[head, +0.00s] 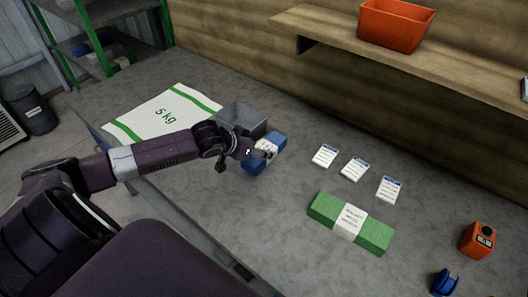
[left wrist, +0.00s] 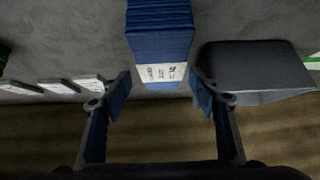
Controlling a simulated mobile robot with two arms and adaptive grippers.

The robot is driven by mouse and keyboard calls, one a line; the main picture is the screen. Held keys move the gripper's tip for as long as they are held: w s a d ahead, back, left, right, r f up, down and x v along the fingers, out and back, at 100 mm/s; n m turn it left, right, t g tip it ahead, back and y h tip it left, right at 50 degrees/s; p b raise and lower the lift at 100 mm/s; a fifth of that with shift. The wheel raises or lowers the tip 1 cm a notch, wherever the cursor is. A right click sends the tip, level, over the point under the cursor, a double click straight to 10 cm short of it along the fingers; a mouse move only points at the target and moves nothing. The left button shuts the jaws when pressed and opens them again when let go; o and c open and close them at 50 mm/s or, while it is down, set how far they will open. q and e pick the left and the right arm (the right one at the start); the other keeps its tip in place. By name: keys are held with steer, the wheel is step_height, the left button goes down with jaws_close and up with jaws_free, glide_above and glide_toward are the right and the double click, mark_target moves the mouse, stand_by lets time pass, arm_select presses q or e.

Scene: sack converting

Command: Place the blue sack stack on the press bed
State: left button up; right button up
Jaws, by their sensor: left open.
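The blue sack stack (head: 253,166) lies on the grey table, with a white printed band around it. In the left wrist view the blue stack (left wrist: 160,40) runs down from the top edge, its banded part near the fingers. My left gripper (head: 257,152) is over the stack in the head view. In the left wrist view the left gripper (left wrist: 161,88) is open, one finger on each side of the stack, with little visible gap. I cannot tell whether the fingers touch it. My right gripper is not in view.
An orange bin (head: 395,25) sits on the shelf (head: 460,75).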

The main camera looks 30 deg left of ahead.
mark_target(265, 148)
arm_select(q)
steer(key=shift+p+x, duration=0.45)
steer(key=shift+x, duration=2.35)
steer(key=shift+s+a+f, duration=0.15)
steer(key=shift+s, duration=0.1)
steer(key=c, duration=1.1)
steer(key=shift+c, duration=1)
